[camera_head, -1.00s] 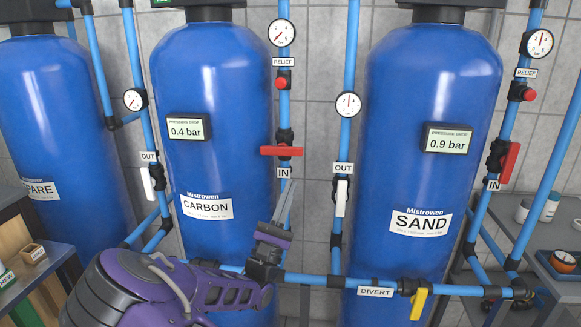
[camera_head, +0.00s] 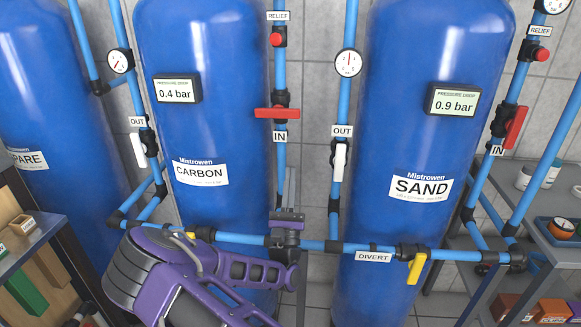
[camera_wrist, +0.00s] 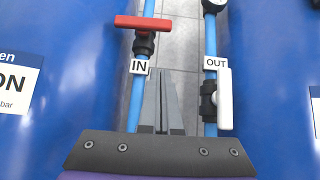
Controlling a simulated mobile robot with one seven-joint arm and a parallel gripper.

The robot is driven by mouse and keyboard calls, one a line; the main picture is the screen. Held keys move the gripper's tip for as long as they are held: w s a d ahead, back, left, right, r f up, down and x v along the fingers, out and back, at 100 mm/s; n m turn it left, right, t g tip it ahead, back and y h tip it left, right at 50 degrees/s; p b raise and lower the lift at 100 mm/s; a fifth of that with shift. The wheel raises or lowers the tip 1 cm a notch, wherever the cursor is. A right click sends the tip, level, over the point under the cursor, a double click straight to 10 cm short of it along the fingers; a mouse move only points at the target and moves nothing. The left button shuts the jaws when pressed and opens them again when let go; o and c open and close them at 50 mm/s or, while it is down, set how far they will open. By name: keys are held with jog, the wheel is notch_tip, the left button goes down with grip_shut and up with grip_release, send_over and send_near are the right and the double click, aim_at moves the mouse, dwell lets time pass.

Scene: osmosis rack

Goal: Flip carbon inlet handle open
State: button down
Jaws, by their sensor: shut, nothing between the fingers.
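The carbon inlet handle (camera_head: 277,113) is a red lever lying horizontally across the vertical blue pipe to the right of the CARBON tank (camera_head: 200,130), just above the IN label (camera_head: 280,137). In the wrist view the red handle (camera_wrist: 143,23) is near the top, left of centre. My gripper (camera_head: 290,172) points up, its thin grey fingers below the IN label and apart from the handle. In the wrist view my gripper (camera_wrist: 160,73) has its fingers together and empty, with the handle beyond them and slightly left.
A white OUT handle (camera_head: 339,162) hangs along the neighbouring pipe, close to the right of my fingers in the wrist view (camera_wrist: 224,98). A red relief knob (camera_head: 276,40) is above. The SAND inlet handle (camera_head: 516,127) and yellow divert handle (camera_head: 416,268) are farther right.

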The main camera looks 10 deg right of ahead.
aim_at(277, 113)
jog(key=w+d+r, duration=0.1)
jog(key=w+r, duration=0.4)
jog(key=r, duration=0.4)
jog(key=shift+w+d+r, duration=0.2)
jog(key=shift+d+r, duration=0.05)
jog(key=shift+r, duration=0.1)
jog(key=shift+r+n+y+p, duration=0.15)
jog(key=shift+n+y+p, duration=0.25)
jog(key=shift+n, duration=0.1)
jog(key=shift+d+n+t+y, duration=0.1)
jog(key=shift+n+t+y, duration=0.2)
jog(key=shift+y, duration=0.2)
